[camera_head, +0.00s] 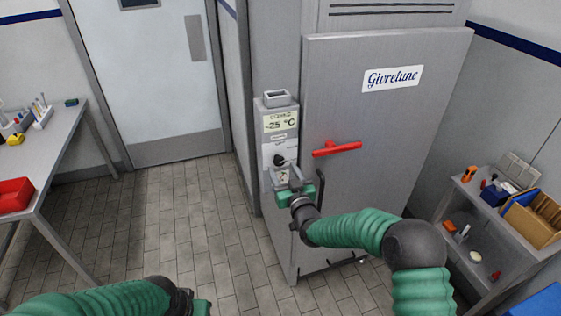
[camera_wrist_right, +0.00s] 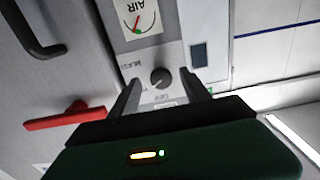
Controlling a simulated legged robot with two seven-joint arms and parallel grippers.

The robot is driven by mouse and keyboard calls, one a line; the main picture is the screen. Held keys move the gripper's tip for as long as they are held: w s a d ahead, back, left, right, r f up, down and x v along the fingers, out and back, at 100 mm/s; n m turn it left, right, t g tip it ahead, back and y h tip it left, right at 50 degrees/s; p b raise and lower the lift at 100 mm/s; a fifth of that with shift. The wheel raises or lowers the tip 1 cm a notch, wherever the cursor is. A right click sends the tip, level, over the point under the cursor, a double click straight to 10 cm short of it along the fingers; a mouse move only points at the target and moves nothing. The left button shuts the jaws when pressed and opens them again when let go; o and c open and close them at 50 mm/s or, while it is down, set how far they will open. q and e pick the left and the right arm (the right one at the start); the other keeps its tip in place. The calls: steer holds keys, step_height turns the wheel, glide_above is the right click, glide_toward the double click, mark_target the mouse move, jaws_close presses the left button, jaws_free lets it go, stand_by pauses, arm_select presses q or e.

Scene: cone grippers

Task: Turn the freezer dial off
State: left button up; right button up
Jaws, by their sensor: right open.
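The freezer dial (camera_head: 279,160) is a small black knob on the grey control panel (camera_head: 268,146) beside the freezer door. In the right wrist view the dial (camera_wrist_right: 160,77) is round and dark on a light plate, with small lettering around it. My right gripper (camera_head: 288,178) is just below the dial in the head view, its jaws open. In the right wrist view its two grey fingers flank the dial, with gaps visible on both sides. The dial's exact setting is too small to read. My left gripper (camera_head: 196,305) shows only partly at the bottom edge; its fingers are hidden.
The freezer door (camera_head: 385,110) has a red handle (camera_head: 337,149) right of the panel, which also shows in the right wrist view (camera_wrist_right: 65,117). A shelf (camera_head: 450,205) stands right and a table (camera_head: 68,140) left. Tiled floor is clear.

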mark_target(278, 159)
steer(key=shift+x, duration=1.2)
steer(key=shift+w+a+r, duration=0.1)
steer(key=shift+a+r, duration=0.05)
steer(key=shift+r, duration=0.05)
steer(key=shift+w, duration=0.1)
jaws_close()
